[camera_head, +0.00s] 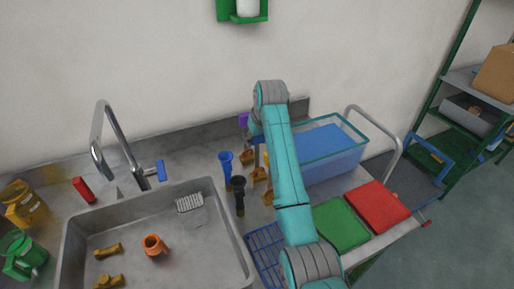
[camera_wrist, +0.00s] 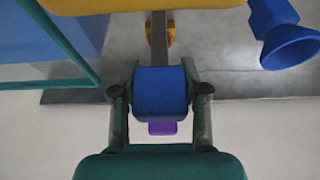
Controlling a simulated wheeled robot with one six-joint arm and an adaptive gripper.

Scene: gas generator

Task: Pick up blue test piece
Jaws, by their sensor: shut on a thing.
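My gripper (camera_wrist: 160,103) shows in the wrist view with a finger on each side of a blue block, the blue test piece (camera_wrist: 160,88), and is shut on it. A narrow grey upright runs behind the piece, and a small purple piece (camera_wrist: 162,128) shows just past it. In the head view the purple piece (camera_head: 243,119) stands near the back wall, left of my arm. My arm hides most of the gripper there, and I cannot clearly make out the held piece.
A blue funnel-shaped item (camera_head: 226,160) and a black one (camera_head: 238,186) stand left of my arm, beside the sink (camera_head: 72,235). A water-filled glass tank (camera_head: 350,152) stands right of it. Green (camera_head: 341,223) and red (camera_head: 377,206) panels lie in front of the tank.

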